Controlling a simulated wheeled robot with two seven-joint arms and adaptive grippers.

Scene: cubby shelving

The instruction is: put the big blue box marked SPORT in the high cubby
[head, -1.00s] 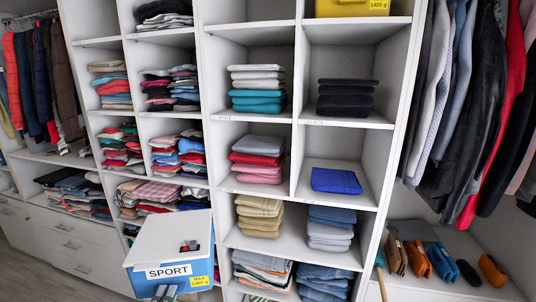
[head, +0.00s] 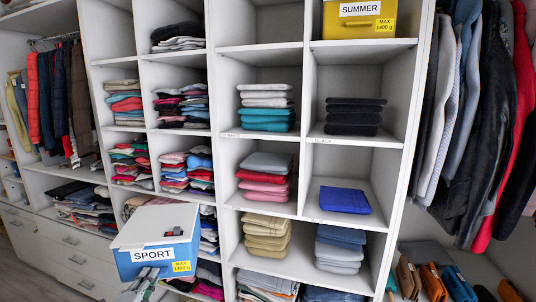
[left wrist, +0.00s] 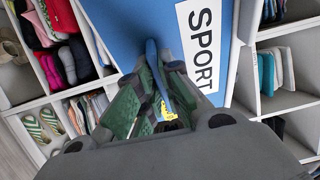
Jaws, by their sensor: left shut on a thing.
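The big blue box marked SPORT (head: 157,261) is in the lower left of the head view, in front of the shelving. It has a pale lid and a yellow MAX 1400 g label. My left gripper (head: 147,281) is at its front, below the SPORT label. In the left wrist view the green-padded fingers (left wrist: 158,98) are shut on a blue tab-like part at the face of the box (left wrist: 130,22). The upper cubby (head: 262,18) left of the yellow SUMMER box is empty in the part that shows; its top is cut off. My right gripper is not in view.
The yellow SUMMER box (head: 357,22) fills the upper right cubby. Folded clothes fill most cubbies below, including a blue folded cloth (head: 344,199). White dividers and shelf edges stand close behind the SPORT box. Hanging clothes (head: 480,110) are at the right.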

